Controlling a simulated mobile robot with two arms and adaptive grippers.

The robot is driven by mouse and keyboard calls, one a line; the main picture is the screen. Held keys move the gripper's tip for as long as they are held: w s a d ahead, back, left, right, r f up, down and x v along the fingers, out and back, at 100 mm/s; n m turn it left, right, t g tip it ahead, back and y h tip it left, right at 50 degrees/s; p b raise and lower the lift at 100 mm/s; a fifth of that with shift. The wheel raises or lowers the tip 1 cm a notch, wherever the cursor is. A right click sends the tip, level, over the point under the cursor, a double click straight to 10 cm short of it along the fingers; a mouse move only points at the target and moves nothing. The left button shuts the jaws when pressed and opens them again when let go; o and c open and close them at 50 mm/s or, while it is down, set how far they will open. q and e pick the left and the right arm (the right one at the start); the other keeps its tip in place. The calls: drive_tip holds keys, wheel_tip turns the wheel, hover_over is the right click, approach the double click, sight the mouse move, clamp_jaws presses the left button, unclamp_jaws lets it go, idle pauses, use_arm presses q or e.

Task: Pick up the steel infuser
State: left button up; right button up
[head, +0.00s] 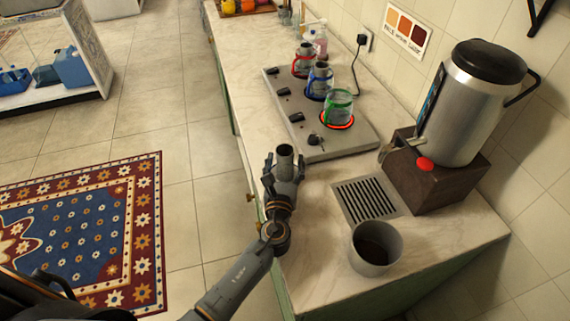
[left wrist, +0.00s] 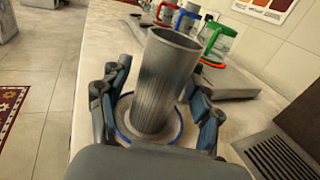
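The steel infuser (head: 285,151) is a grey, open-topped cylinder near the counter's left edge, in front of the burner panel. In the left wrist view the infuser (left wrist: 160,85) stands on a pale round dish with a blue rim (left wrist: 178,138). My left gripper (head: 283,172) is around the infuser, with fingers on both sides of it. In the left wrist view a gap shows between the left finger and the infuser, so the gripper (left wrist: 157,92) looks open. Whether the right finger touches is unclear. My right gripper is not in view.
A burner panel (head: 355,147) holds red, blue and green-handled glass vessels; the green one (head: 338,104) sits on a glowing ring. A samovar (head: 468,110) stands on a dark base at right. A drain grille (head: 368,199) and a grey pot (head: 375,262) are nearer.

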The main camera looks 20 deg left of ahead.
use_arm(q)
drive_tip(key=c, duration=1)
